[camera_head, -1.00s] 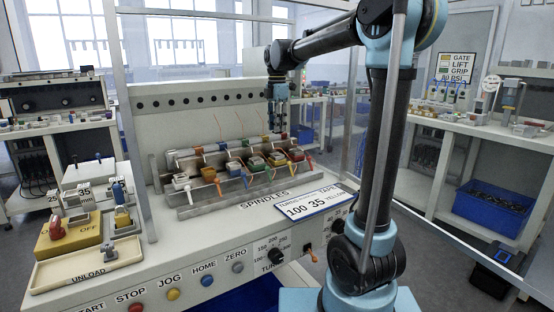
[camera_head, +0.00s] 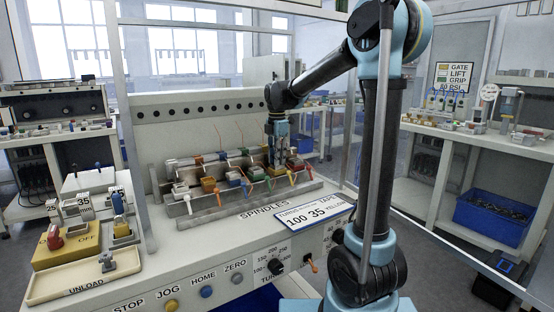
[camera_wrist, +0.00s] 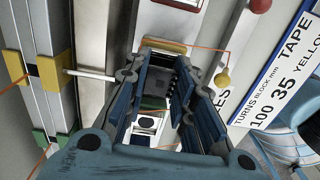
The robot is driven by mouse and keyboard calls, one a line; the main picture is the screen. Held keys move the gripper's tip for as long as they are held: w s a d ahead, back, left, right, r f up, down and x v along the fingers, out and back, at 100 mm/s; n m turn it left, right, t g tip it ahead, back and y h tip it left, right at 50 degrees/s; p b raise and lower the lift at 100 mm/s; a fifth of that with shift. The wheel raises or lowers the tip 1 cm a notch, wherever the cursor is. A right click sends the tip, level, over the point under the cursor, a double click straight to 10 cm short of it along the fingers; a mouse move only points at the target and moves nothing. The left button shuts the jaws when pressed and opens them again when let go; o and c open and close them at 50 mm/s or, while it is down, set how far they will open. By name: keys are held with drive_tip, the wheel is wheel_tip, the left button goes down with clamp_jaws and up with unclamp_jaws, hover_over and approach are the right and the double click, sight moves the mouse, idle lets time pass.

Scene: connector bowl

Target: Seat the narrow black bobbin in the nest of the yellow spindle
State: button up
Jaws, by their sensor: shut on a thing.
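My gripper (camera_head: 277,158) is lowered at the right part of the spindle row, over the yellow spindle (camera_head: 284,176). In the wrist view the gripper (camera_wrist: 163,78) is shut on a dark grey-black piece (camera_wrist: 154,82), which I take as the narrow black bobbin. It sits between the blue finger pads, and its lower end is hard to make out. A yellow-edged block of the spindle (camera_wrist: 165,46) shows just beyond the fingertips. The fingers hide the nest, so I cannot tell whether the bobbin touches it.
Spindles with blue (camera_head: 234,178) and red (camera_head: 293,163) parts flank the gripper closely. In the wrist view a yellow lever ball (camera_wrist: 222,80) stands right of the fingers, and a white rod (camera_wrist: 95,75) lies left. A sign (camera_head: 314,212) lies in front.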

drive_tip(key=o, duration=0.9)
wheel_tip(320, 180, up, 12)
idle(0.4)
